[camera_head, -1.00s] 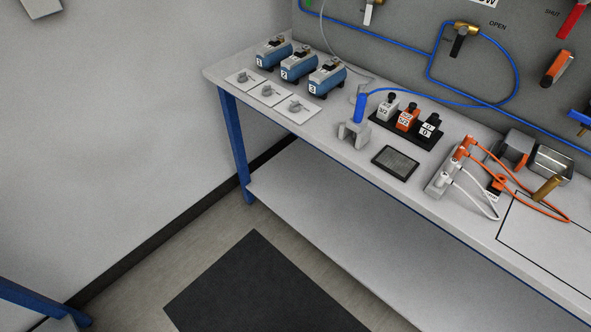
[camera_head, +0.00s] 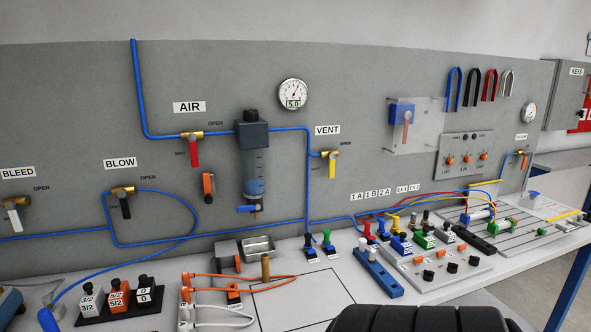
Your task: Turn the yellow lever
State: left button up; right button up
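The yellow lever (camera_head: 333,166) is on the brass valve under the VENT sign (camera_head: 327,130), on the grey wall panel near the middle of the camera_head view. It hangs straight down from the valve. A small OPEN label (camera_head: 346,143) is to the upper right of the valve. A blue pipe runs to the valve from the left and on down to the bench. No fingers of my left or right gripper show in the view.
Other valves have red (camera_head: 194,153), black (camera_head: 125,206) and white (camera_head: 14,219) levers. A pressure gauge (camera_head: 293,94) and a filter unit (camera_head: 254,165) are left of the yellow lever. The bench below holds connectors and cables.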

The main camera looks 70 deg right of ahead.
aim_at(331, 156)
jog(key=z, duration=2.45)
